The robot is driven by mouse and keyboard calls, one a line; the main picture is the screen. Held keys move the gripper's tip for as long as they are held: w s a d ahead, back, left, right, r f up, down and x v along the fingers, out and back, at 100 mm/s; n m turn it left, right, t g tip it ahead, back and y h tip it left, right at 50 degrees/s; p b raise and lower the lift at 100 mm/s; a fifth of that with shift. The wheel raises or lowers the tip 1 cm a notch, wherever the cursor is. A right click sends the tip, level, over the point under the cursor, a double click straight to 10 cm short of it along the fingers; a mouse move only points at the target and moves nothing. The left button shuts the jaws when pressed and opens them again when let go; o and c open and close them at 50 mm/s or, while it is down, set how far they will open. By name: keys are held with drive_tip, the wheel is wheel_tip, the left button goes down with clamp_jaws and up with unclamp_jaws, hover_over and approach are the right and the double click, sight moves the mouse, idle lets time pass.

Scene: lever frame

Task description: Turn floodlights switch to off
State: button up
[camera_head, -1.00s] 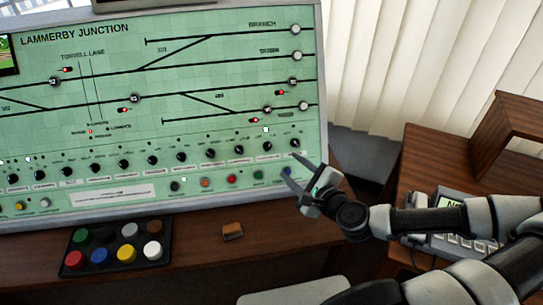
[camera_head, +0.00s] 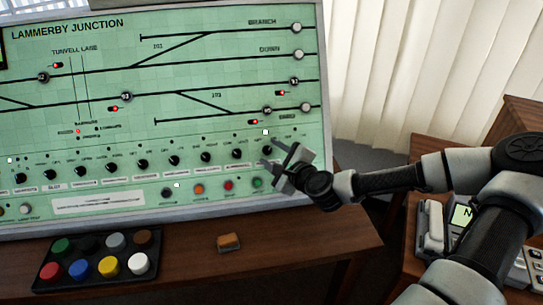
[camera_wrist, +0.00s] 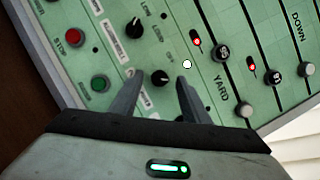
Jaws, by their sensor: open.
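The green control panel (camera_head: 180,120) carries a row of black rotary knobs along its lower part. In the wrist view, one black knob (camera_wrist: 160,78) with a pale pointer mark sits between the fingertips of my gripper (camera_wrist: 158,84). The fingers are open on either side of it; I cannot tell whether they touch it. The label by this knob is too hidden and small to read, so I cannot confirm it is the floodlights switch. In the head view, my gripper (camera_head: 269,158) is at the right end of the knob row and covers that knob.
Another knob (camera_wrist: 133,28), a red button (camera_wrist: 76,37) and a green button (camera_wrist: 99,84) lie close by. A black tray (camera_head: 90,284) of coloured caps and a small brown block (camera_head: 229,242) are on the desk. A telephone (camera_head: 433,230) stands at the right.

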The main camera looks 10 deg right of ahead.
drive_tip(key=shift+w+a+f, duration=0.1)
drive_tip(key=shift+w+f, duration=0.05)
drive_tip(key=shift+w, duration=0.2)
drive_tip(key=c, duration=1.1)
drive_tip(key=shift+o, duration=0.2)
